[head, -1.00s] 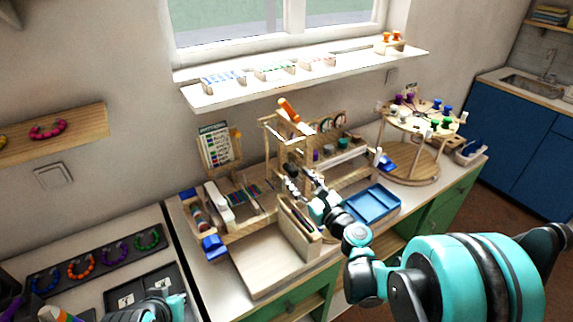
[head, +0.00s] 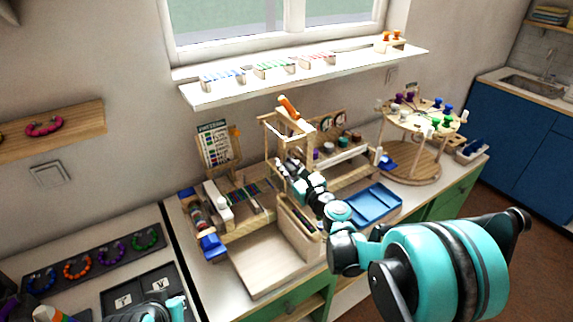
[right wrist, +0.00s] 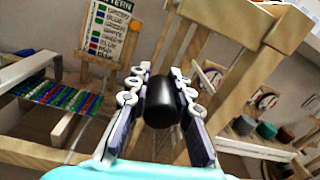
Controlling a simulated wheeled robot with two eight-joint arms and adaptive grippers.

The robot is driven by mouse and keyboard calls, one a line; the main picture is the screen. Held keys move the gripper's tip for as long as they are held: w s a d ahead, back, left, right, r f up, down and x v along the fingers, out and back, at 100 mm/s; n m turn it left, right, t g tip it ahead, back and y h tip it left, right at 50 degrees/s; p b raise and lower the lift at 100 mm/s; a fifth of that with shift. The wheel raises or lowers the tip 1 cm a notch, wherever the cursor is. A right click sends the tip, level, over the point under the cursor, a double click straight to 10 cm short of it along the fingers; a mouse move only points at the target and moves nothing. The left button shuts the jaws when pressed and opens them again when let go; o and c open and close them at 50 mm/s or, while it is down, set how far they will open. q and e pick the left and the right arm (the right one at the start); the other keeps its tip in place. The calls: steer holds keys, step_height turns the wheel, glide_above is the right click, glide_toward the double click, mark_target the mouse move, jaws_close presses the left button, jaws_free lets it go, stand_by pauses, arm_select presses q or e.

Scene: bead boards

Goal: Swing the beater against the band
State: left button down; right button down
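The band (head: 246,194), woven with green, blue and red stripes, lies on the wooden loom; it also shows at left in the right wrist view (right wrist: 62,97). A tall wooden frame (head: 268,133), apparently the beater's, stands right of it. A black round handle (right wrist: 162,103), seemingly the beater's, sits between the fingers of my right gripper (right wrist: 160,85). The fingers stand apart on both sides of it, with no clear contact on either pad. In the head view my right gripper (head: 283,172) is at the frame, partly blended with it. My left gripper (head: 150,314) is mostly cut off at the bottom edge.
A pattern card (head: 214,143) stands behind the loom. A blue tray (head: 372,203) lies right of my right gripper, and a round wooden carousel (head: 412,160) stands beyond it. A pale empty board (head: 265,262) lies in front. Bracelets fill a dark rack (head: 98,262) at left.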

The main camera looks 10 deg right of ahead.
steer(key=shift+s+a+r+m, duration=0.1)
steer(key=shift+s+a+m, duration=0.15)
steer(key=shift+a+m, duration=0.5)
steer(key=shift+s+a+r+m, duration=0.1)
steer(key=shift+s+a+m, duration=0.2)
steer(key=shift+m, duration=0.85)
steer(key=shift+a, duration=0.1)
